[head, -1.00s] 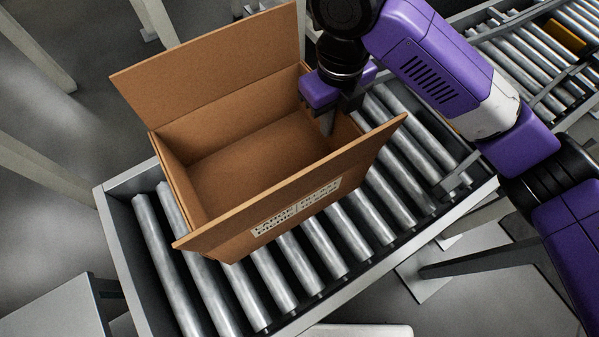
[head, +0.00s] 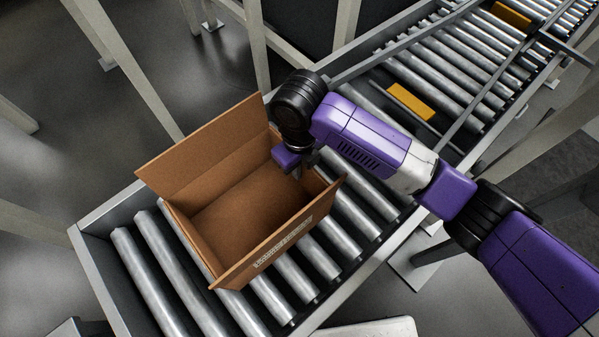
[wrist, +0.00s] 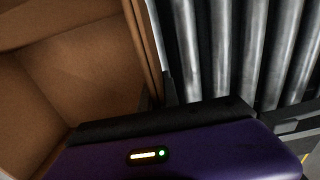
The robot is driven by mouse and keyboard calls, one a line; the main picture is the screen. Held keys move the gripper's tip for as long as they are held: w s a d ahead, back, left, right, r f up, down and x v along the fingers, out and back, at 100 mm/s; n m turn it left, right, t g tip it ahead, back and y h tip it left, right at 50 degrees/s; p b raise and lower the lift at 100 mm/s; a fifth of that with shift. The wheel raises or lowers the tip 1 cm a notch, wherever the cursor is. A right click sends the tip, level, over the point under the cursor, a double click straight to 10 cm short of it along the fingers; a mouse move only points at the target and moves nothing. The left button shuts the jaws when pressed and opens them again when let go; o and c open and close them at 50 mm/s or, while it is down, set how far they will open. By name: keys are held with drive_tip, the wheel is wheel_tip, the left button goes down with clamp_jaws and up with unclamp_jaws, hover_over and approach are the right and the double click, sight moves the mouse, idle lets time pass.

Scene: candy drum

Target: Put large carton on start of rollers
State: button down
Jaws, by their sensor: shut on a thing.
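The large carton (head: 245,212) is an open, empty brown box with its flaps raised and a printed label on its near flap. It sits over the metal rollers (head: 160,262) at the left end of the conveyor in the head view. My gripper (head: 297,172) is shut on the carton's right wall, reaching down from above. In the wrist view the carton's inside (wrist: 70,75) fills the left, and its wall runs up from the gripper. The fingertips are mostly hidden, and I cannot tell whether the carton's underside touches the rollers.
The conveyor's frame edge (head: 95,280) borders the rollers on the left. Bare rollers lie to both sides of the carton. A further roller line (head: 450,65) with yellow blocks (head: 411,101) runs at the upper right. Pale posts (head: 256,45) stand behind the conveyor.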

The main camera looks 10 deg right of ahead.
sight(299, 183)
drive_tip(key=shift+f, duration=1.6)
drive_tip(key=shift+f, duration=0.15)
drive_tip(key=c, duration=1.6)
unclamp_jaws()
wheel_tip(299, 183, up, 12)
drive_tip(key=shift+r+b, duration=0.2)
drive_tip(key=shift+b, duration=0.2)
